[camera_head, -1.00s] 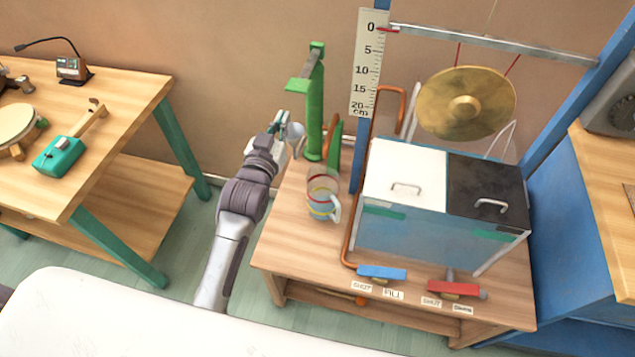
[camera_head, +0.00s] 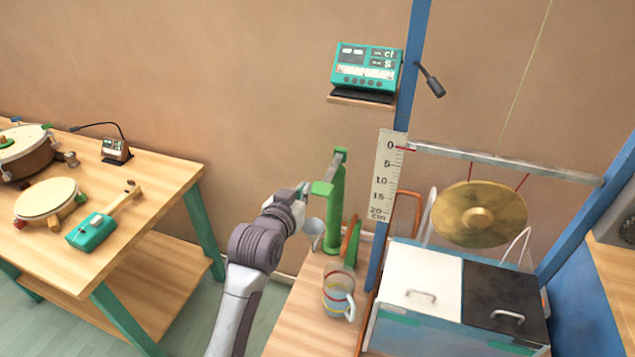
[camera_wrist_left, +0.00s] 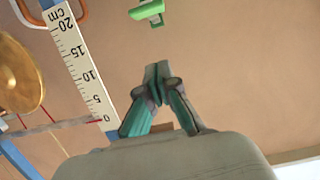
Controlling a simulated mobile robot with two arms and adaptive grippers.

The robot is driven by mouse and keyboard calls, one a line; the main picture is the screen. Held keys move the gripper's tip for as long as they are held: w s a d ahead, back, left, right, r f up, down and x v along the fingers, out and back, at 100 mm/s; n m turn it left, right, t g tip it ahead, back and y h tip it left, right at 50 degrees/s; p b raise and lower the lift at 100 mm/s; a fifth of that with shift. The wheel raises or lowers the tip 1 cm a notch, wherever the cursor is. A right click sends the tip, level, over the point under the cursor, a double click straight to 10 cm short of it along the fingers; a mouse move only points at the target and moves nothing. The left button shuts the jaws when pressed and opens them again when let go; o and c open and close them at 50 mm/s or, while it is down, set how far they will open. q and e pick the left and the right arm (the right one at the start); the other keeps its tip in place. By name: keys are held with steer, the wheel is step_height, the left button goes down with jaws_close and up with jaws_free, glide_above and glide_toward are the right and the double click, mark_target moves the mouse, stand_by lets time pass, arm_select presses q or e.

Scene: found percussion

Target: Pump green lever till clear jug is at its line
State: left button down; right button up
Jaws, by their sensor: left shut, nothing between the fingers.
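The green pump (camera_head: 335,205) stands upright at the back left of the wooden stand, with a green lever (camera_head: 323,188) near its top. The clear jug (camera_head: 339,294) with coloured bands and a white handle stands on the stand in front of the pump. Its contents are hard to make out. My left gripper (camera_head: 302,190) is shut and empty, just left of the lever in the head view. In the left wrist view the fingertips (camera_wrist_left: 157,70) meet, and a green piece of the pump (camera_wrist_left: 147,9) shows beyond them, apart from them. My right gripper is out of view.
A tank with a white lid (camera_head: 420,282) and a black lid (camera_head: 505,305) stands right of the jug. A gong (camera_head: 478,213) hangs behind it. A cm scale (camera_head: 386,175) stands beside the pump. A workbench (camera_head: 150,205) with drums is at left.

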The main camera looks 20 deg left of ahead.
arm_select(q)
steer(key=shift+w, duration=0.1)
steer(key=p, duration=0.2)
glide_above(317, 193)
step_height(317, 193, down, 2)
steer(key=shift+f, duration=0.15)
step_height(317, 193, down, 3)
steer(key=shift+w+r, duration=0.1)
steer(key=shift+r, duration=0.1)
steer(key=shift+f+p, duration=0.35)
steer(key=shift+f, duration=0.45)
steer(key=shift+f, duration=0.1)
